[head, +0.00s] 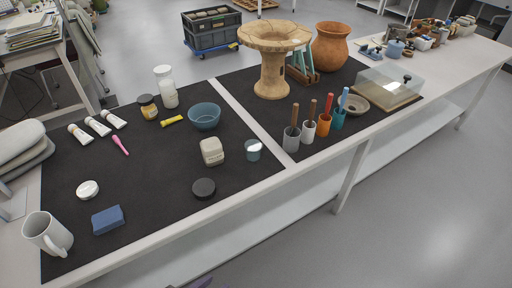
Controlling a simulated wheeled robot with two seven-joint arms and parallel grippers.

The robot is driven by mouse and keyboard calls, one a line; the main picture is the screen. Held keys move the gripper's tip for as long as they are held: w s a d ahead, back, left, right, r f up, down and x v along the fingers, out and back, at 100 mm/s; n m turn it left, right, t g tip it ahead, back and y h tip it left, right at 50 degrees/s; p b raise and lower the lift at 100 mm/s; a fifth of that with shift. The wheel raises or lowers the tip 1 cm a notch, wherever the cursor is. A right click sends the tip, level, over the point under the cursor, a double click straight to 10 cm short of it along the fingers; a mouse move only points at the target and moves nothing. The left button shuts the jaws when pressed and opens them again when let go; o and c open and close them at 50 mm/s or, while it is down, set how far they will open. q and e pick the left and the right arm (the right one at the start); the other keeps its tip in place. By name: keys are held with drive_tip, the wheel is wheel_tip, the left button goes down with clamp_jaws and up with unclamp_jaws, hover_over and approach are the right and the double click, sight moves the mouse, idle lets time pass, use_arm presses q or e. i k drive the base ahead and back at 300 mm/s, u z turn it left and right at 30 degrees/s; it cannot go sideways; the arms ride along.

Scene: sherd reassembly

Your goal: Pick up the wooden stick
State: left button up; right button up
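Two brown, wooden-looking sticks stand upright in small cups near the front edge of the table. The left stick (295,114) is in a grey cup (291,140), and the right stick (312,109) is in a white cup (308,133). Their lower ends are hidden inside the cups. I cannot tell which of the two is the wooden stick meant. Neither of my grippers can be made out in the head view. A small dark purple shape shows at the bottom edge, too cut off to identify.
A red stick (328,104) in an orange cup and a blue stick (344,98) in a teal cup stand just right. Behind are a pedestal vessel (272,72) and a terracotta jar (331,48). A glass jar (253,150) stands left. Bare mat (262,117) lies left of the cups.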

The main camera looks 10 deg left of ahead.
sight(314, 102)
drive_tip(key=z, duration=1.85)
drive_tip(key=i, duration=2.2)
drive_tip(key=u, duration=3.3)
